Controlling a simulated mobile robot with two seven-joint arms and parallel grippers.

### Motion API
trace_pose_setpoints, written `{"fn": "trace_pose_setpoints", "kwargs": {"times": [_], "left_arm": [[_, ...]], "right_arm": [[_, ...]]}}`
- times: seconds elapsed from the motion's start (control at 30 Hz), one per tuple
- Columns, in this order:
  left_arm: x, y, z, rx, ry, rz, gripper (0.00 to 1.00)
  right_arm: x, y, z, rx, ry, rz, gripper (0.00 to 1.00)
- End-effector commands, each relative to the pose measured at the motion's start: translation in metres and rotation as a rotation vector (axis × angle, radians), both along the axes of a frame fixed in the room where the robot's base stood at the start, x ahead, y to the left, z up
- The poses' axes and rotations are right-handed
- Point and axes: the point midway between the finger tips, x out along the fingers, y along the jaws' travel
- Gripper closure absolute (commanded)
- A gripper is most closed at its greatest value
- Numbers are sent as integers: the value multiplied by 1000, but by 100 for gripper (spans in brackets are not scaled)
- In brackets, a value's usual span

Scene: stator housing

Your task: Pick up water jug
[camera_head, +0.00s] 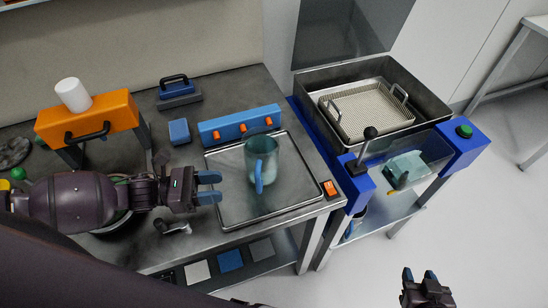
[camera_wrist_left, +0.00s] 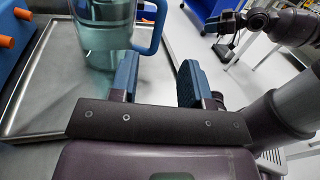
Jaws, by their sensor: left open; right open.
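The water jug (camera_head: 262,152) is a clear, teal-tinted jug with a blue handle (camera_head: 259,178). It stands upright on a metal tray (camera_head: 285,205) on the workbench. My left gripper (camera_head: 209,188) is open and empty, left of the jug, its blue fingertips pointing toward the handle. In the left wrist view the jug (camera_wrist_left: 98,55) stands beyond the open fingers (camera_wrist_left: 158,80), with its handle on the right side, apart from them. My right gripper (camera_head: 421,278) is open and empty at the bottom right, over the floor, far from the jug.
A blue block with orange knobs (camera_head: 240,127) stands behind the jug. An orange stand (camera_head: 88,117) with a white cup is at the left. A deep metal basin (camera_head: 440,108) with a mesh basket is at the right. An orange switch (camera_head: 329,188) sits by the bench's right edge.

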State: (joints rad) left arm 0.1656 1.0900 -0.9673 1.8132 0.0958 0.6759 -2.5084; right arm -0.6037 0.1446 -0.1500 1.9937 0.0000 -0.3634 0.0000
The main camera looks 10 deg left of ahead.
Motion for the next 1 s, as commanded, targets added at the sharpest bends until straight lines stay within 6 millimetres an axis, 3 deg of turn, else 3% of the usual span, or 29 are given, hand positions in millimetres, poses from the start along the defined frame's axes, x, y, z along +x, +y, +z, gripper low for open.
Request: {"fn": "trace_pose_setpoints", "kwargs": {"times": [0.13,0.4,0.67,1.0], "left_arm": [[2,-3,-2,15,-11,0,57],[16,-38,-2,12,-10,-1,57],[21,-53,-4,14,-9,0,57],[37,-91,-8,16,-10,0,57]], "right_arm": [[1,1,0,1,6,-2,57],[0,0,6,1,6,-2,57],[0,0,8,1,7,-2,57],[-4,0,15,2,15,-4,57]]}}
